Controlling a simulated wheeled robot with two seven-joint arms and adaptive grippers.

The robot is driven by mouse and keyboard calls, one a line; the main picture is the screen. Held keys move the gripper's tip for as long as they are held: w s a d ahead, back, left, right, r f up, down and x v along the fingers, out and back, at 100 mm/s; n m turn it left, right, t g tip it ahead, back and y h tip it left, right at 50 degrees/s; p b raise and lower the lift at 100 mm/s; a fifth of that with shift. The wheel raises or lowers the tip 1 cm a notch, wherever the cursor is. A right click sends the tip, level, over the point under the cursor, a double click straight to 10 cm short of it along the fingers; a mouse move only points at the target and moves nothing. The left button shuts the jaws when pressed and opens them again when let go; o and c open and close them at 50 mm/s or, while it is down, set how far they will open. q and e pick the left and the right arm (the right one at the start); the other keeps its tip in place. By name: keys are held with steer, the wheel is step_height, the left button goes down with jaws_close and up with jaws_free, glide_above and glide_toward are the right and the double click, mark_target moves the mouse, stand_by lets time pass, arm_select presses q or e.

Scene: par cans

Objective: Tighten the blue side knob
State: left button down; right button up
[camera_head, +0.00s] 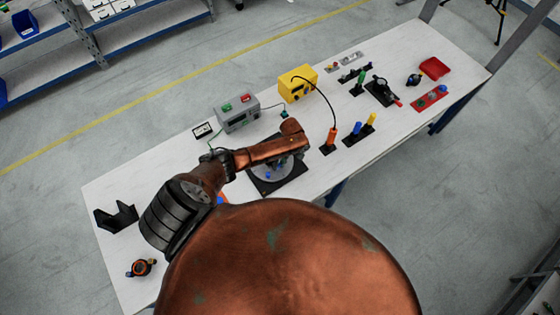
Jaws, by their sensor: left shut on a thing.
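My left arm comes in from the left and reaches over a round grey plate on a dark square base (264,187). The end of my left arm, with the left gripper (298,148), is over the plate's far right side. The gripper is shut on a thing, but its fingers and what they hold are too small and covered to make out. A small dark and orange round part (142,267) with coloured knobs lies at the table's near left. A small blue and orange piece (220,200) shows beside my body. I cannot tell which is the blue side knob. My right gripper is out of view.
On the white table (140,180) stand a grey box (237,115), a yellow box (298,84) with a black cable, an orange-handled tool (332,135) and a black angled bracket (117,217). Several small tools and a red tray (434,69) fill the right side.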

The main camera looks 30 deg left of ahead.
arm_select(q)
steer(key=shift+g, duration=0.3)
steer(key=shift+d+f+g+y+b, duration=0.15)
steer(key=shift+f+g+y+b, duration=0.35)
steer(key=shift+b, duration=0.6)
steer(key=shift+r+g+b, duration=0.1)
steer(key=shift+g+b, duration=0.2)
steer(key=shift+b, duration=0.05)
steer(key=shift+s+d+r+g+b, duration=0.1)
steer(key=shift+d+g+b, duration=0.1)
steer(key=shift+g+b, duration=0.1)
steer(key=shift+s, duration=0.1)
steer(key=c, duration=2.1)
jaws_free()
steer(key=o, duration=0.4)
steer(key=shift+r, duration=0.1)
steer(key=shift+o, duration=0.2)
steer(key=shift+a, duration=0.1)
